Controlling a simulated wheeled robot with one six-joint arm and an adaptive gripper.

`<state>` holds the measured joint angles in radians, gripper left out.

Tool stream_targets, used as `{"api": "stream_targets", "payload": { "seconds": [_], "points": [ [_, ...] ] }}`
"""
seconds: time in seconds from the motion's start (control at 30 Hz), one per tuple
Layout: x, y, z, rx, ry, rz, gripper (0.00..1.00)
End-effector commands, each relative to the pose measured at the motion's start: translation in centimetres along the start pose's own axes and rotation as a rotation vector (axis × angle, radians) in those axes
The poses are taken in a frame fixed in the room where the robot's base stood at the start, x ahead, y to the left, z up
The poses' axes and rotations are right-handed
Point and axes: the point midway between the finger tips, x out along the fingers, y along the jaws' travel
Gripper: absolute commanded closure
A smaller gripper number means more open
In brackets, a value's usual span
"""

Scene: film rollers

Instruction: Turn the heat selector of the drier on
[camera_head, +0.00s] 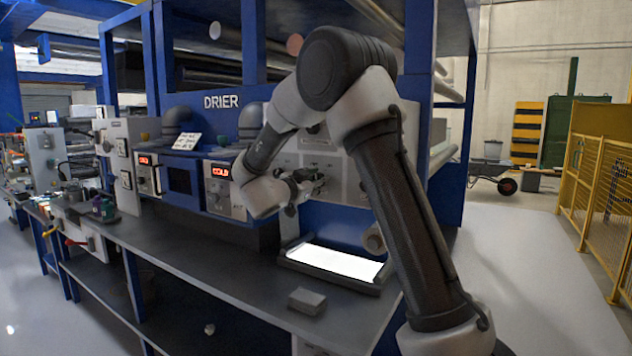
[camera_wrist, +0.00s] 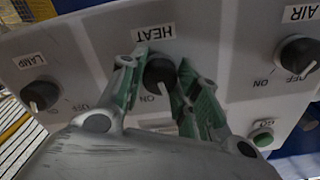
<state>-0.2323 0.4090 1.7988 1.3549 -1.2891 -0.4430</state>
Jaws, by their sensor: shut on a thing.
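The heat selector (camera_wrist: 160,74) is a round black knob under the HEAT label in the wrist view. Its white mark points down the picture, just right of the ON label. My gripper (camera_wrist: 156,67) has its two green fingers closed on either side of this knob. The right finger covers part of the panel beside it, and I see no OFF label there. In the head view my gripper (camera_head: 305,186) is at the grey control panel (camera_head: 347,165) of the drier (camera_head: 180,117); the knob is too small to tell there. A red display (camera_head: 220,171) reads COLD.
The LAMP knob (camera_wrist: 40,94) is left of the heat selector and the AIR knob (camera_wrist: 297,52) right. A green button (camera_wrist: 262,138) is below AIR. A lit white tray (camera_head: 335,262) and a small grey block (camera_head: 307,300) are on the dark bench (camera_head: 215,275).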

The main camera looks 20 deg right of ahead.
Motion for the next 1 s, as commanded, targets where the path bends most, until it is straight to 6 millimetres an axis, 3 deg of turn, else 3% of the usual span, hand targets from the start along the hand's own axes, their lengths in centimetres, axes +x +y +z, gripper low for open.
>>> {"api": "stream_targets", "payload": {
  "seconds": [0.6,1.0],
  "points": [
    [-0.02,0.05,0.01,0.547,0.000,0.000,0.92],
    [-0.02,0.08,0.04,0.725,0.000,0.001,0.92]
  ]
}}
